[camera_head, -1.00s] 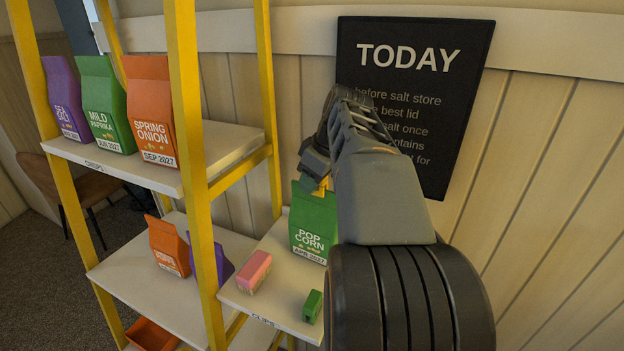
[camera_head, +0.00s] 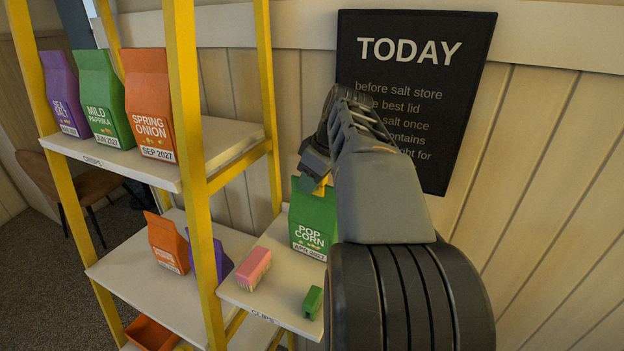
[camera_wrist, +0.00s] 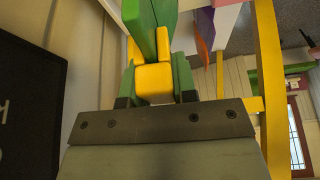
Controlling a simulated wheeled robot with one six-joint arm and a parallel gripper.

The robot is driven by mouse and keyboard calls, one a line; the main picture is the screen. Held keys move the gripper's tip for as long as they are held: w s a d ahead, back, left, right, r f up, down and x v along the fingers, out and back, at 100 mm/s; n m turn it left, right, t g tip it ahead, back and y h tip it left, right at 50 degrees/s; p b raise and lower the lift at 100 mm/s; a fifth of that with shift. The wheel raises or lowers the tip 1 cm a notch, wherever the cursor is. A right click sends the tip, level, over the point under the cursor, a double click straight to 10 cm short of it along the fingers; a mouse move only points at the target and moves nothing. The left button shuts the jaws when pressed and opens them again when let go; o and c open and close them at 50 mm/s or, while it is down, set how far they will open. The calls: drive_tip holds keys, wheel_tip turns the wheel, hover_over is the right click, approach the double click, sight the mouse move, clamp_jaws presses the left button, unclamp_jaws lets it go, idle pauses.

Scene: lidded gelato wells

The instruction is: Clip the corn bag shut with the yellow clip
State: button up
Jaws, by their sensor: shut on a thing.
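The green popcorn bag (camera_head: 312,222) stands upright on the clips shelf in the head view. Its top edge also shows in the wrist view (camera_wrist: 147,28). My gripper (camera_head: 316,166) is at the bag's top, shut on the yellow clip (camera_wrist: 153,84). In the head view only a bit of yellow shows under my gripper. In the wrist view the clip's yellow arms appear on both sides of the bag's green top edge. How deep the edge sits in the clip is hidden.
A yellow rack post (camera_head: 197,170) stands to the left. The TODAY board (camera_head: 470,90) hangs on the wall behind my arm.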

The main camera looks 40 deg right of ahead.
drive_tip(key=shift+f, duration=0.15)
drive_tip(key=o, duration=1)
drive_tip(key=v, duration=1.4)
drive_tip(key=shift+p, duration=0.35)
drive_tip(key=shift+f, duration=0.1)
